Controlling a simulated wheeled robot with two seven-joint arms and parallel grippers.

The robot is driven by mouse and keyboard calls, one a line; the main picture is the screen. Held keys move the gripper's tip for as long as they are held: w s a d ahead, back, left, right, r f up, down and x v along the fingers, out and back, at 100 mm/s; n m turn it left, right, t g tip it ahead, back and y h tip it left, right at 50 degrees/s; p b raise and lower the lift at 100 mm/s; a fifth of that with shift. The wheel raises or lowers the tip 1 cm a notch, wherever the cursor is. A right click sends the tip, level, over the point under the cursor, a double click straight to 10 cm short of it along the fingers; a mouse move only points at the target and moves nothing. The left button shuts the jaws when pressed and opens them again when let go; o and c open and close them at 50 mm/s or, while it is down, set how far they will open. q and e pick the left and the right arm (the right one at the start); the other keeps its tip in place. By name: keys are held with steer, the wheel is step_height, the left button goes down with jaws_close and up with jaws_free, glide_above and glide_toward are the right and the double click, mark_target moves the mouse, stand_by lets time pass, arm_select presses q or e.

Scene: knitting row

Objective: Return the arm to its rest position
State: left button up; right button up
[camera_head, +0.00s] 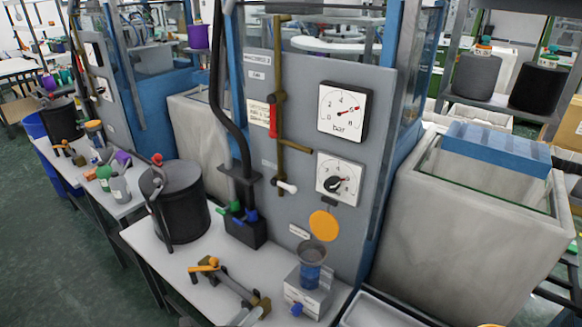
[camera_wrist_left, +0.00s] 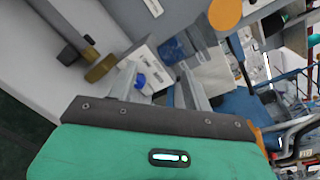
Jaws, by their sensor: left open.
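My left gripper (camera_wrist_left: 157,72) shows in the left wrist view, with a green body, a dark front bar and two grey fingers. The fingers are apart, with nothing gripped between them that I can see. Beyond them is a white box (camera_wrist_left: 143,64) with a blue knob. In the head view most of my left arm is out of frame; a small grey piece at the bottom edge, beside the brass end of a lever, may be a fingertip. My right gripper is in neither view.
The white table (camera_head: 150,238) holds a black lidded pot (camera_head: 183,215), an orange-handled brass lever (camera_head: 230,284) and a white box (camera_head: 320,299) with a clear cup. Behind stands a grey panel (camera_head: 270,90) with two gauges. A large grey tank (camera_head: 455,225) is at right.

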arm_select(q)
steer(key=a+r+n+t+y, duration=0.5)
steer(key=a+r+n+y, duration=0.3)
steer(key=n, duration=0.5)
steer(key=s+a+f+n+g+y, duration=0.2)
steer(key=s+a+n+g+y, duration=0.3)
steer(key=a+n, duration=0.45)
steer(key=s+d+f+n+g+h, duration=0.25)
steer(key=s+n+g, duration=0.25)
steer(key=s, duration=0.5)
steer(key=s+d+f+n+g+h, duration=0.2)
steer(key=s+d+f+n+g, duration=0.15)
steer(key=s+g, duration=0.45)
step_height(320, 180, down, 29)
steer(key=s+t, duration=0.1)
steer(key=s+a+f+g, duration=0.1)
steer(key=s+a+f, duration=0.2)
steer(key=s+f, duration=1.7)
steer(key=shift+f+y+p, duration=0.3)
steer(key=shift+y+p, duration=0.05)
steer(key=shift+y, duration=0.1)
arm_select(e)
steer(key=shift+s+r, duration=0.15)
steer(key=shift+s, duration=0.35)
arm_select(q)
steer(key=shift+w, duration=0.1)
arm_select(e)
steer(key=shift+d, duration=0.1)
